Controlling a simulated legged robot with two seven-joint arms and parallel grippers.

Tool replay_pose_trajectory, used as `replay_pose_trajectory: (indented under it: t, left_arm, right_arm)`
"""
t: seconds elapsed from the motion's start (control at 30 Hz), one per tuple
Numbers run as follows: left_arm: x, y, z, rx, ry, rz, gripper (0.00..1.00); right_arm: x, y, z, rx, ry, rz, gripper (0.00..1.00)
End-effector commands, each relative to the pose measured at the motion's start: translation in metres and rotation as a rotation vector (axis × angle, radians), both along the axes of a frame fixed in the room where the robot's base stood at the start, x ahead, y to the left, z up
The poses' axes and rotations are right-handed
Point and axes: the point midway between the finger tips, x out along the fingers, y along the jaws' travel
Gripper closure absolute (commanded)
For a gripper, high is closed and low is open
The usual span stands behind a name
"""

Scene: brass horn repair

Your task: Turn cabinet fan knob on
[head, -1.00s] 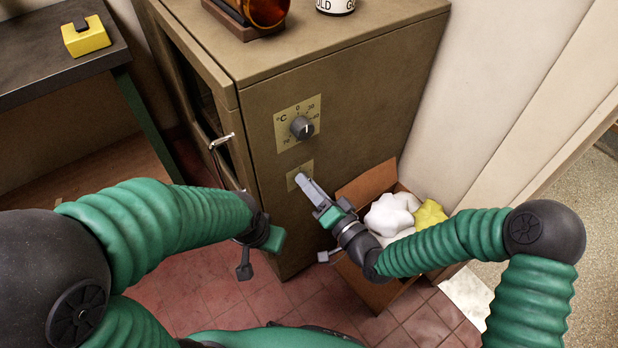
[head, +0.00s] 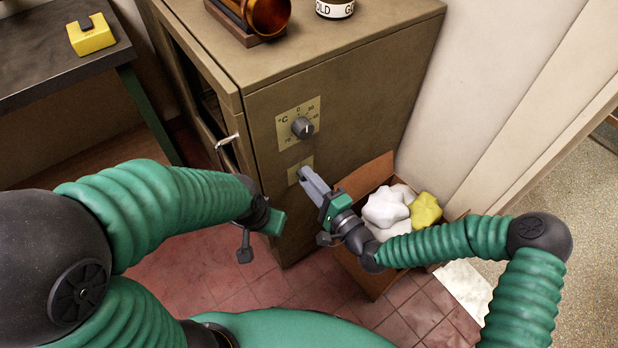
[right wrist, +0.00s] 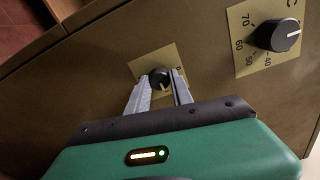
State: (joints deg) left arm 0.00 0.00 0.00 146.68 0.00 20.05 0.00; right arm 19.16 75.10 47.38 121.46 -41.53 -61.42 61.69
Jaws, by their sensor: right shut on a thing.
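The brown cabinet (head: 345,120) stands ahead of me. On its face is a temperature dial knob (head: 302,127) on a yellowish plate; it also shows in the right wrist view (right wrist: 277,34). Below it is a smaller plate (head: 293,177) bearing a small black knob (right wrist: 159,78). My right gripper (head: 303,172) reaches that lower plate, and in the right wrist view its fingers are closed around the small black knob. The gripper hides the knob in the head view. My left gripper (head: 262,232) hangs before the cabinet's left front corner, its jaws unclear.
An open cardboard box (head: 368,180) with white and yellow crumpled cloths (head: 386,207) stands right of the cabinet, beneath my right arm. A brass part (head: 267,14) and a labelled tin (head: 335,8) sit on top. A dark bench (head: 50,70) is at left.

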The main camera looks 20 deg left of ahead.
Motion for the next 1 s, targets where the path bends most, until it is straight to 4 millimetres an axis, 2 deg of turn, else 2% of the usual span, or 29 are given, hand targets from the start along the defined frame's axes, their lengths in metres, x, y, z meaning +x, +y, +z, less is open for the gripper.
replay_pose_trajectory:
  t: [0.6, 0.63, 0.7, 0.8, 1.0]
  left_arm:
    - [-0.0001, 0.0000, 0.0011, 0.000, 0.000, 0.000, 1.00]
    - [-0.0001, 0.0000, 0.0011, 0.000, 0.000, 0.000, 1.00]
    - [-0.0001, 0.0000, 0.0011, 0.000, 0.000, 0.000, 1.00]
    - [0.0000, 0.0000, 0.0012, 0.000, 0.000, 0.000, 1.00]
    - [0.0000, 0.0000, 0.0014, 0.000, 0.000, 0.000, 1.00]
  right_arm:
    - [0.0019, -0.0033, -0.0056, 0.020, 0.045, -0.008, 1.00]
    - [0.0019, -0.0033, -0.0056, 0.020, 0.046, -0.008, 0.72]
    - [0.0017, -0.0031, -0.0054, 0.020, 0.044, -0.007, 0.62]
    - [0.0012, -0.0023, -0.0040, 0.022, 0.043, -0.006, 0.51]
    - [0.0001, -0.0012, -0.0021, 0.024, 0.038, -0.003, 0.51]
